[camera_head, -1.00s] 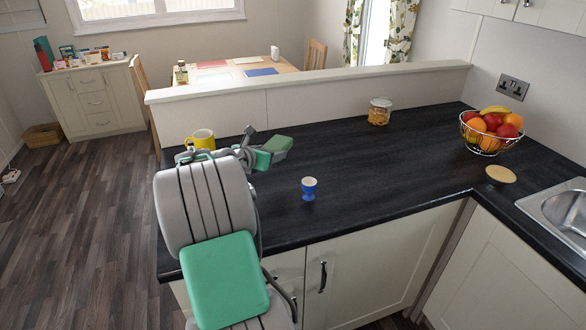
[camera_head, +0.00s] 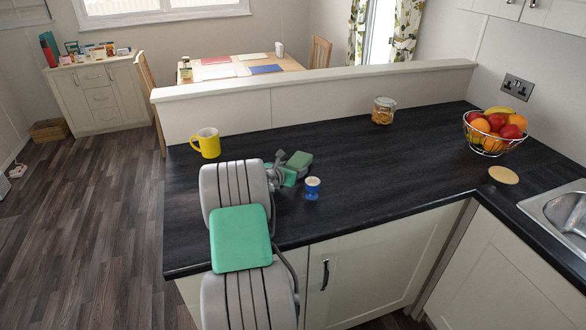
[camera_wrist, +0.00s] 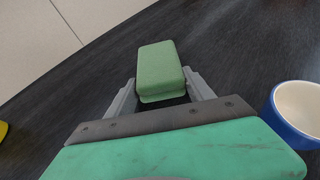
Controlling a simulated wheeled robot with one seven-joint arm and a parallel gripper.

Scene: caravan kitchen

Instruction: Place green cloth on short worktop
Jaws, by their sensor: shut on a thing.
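The green cloth (camera_head: 299,160) looks like a folded, rounded green block. My gripper (camera_head: 288,165) is shut on it, close over or at the dark worktop (camera_head: 375,170); I cannot tell whether the cloth touches the surface. In the wrist view the cloth (camera_wrist: 158,68) sticks out ahead between the two grey fingers of my gripper (camera_wrist: 160,95). The blue egg cup (camera_head: 312,187) stands upright just to the right of my gripper.
A glass jar (camera_head: 383,111) stands by the low dividing wall (camera_head: 330,85). A fruit bowl (camera_head: 493,140), a tan oval object (camera_head: 503,175) and the sink (camera_head: 567,210) are at right. The middle worktop is clear.

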